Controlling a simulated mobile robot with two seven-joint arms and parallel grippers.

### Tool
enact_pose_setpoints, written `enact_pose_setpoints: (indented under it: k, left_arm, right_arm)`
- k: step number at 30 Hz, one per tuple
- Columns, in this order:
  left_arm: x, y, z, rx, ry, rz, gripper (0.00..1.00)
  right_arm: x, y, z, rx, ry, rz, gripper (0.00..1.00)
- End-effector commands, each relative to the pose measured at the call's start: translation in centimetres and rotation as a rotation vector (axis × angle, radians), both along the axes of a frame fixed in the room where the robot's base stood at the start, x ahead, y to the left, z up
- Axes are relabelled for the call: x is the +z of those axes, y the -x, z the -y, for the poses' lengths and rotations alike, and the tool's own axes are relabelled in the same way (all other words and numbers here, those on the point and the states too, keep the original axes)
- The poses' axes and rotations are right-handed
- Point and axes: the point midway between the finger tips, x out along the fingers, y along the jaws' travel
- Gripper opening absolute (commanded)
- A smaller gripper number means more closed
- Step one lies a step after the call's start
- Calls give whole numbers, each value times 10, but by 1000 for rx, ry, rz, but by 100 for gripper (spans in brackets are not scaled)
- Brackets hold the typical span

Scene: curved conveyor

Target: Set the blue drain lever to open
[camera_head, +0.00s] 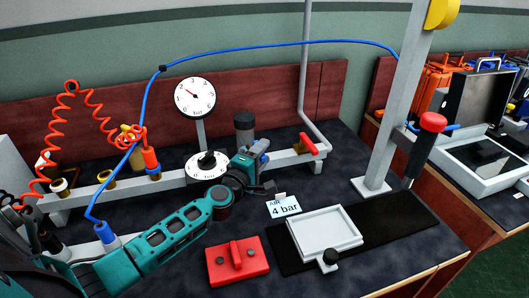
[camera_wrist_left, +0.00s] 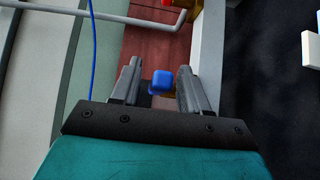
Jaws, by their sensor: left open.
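The blue drain lever (camera_head: 263,146) shows in the head view as a small blue patch on the pipe assembly, right beside my left gripper (camera_head: 257,157). My teal left arm comes in from the left and partly hides that area. In the left wrist view, the blue lever (camera_wrist_left: 160,82) appears as a rounded blue block in the gap between the two fingers of my left gripper (camera_wrist_left: 157,75). The fingers are apart, with visible space on both sides of the lever. Whether the lever is level with the fingertips or beyond them is unclear. My right gripper is not in view.
The grey pipe (camera_head: 100,187) runs along the bench with a red handle (camera_head: 308,144) right of the lever. A gauge (camera_head: 195,97) and a dial (camera_head: 208,165) stand left. A "4 bar" card (camera_head: 285,206), white tray (camera_head: 324,233) and red block (camera_head: 238,262) lie in front.

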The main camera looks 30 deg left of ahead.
Motion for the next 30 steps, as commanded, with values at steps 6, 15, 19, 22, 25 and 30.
enact_pose_setpoints:
  k: [6,15,19,22,25,30]
  left_arm:
    - [-1,-16,-1,-1,-1,0,45]
    - [0,-18,-1,-1,-1,-1,45]
    - [0,-17,-1,-1,-1,-1,34]
    - [0,-17,-1,-1,-1,-1,25]
    - [0,-17,-1,-1,-1,-1,15]
    - [-1,-17,-1,-1,-1,-1,0]
  right_arm:
    - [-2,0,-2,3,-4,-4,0]
    - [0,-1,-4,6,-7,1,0]
    - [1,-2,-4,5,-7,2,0]
    - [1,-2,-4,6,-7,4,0]
    - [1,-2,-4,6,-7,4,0]
    - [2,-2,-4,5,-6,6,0]
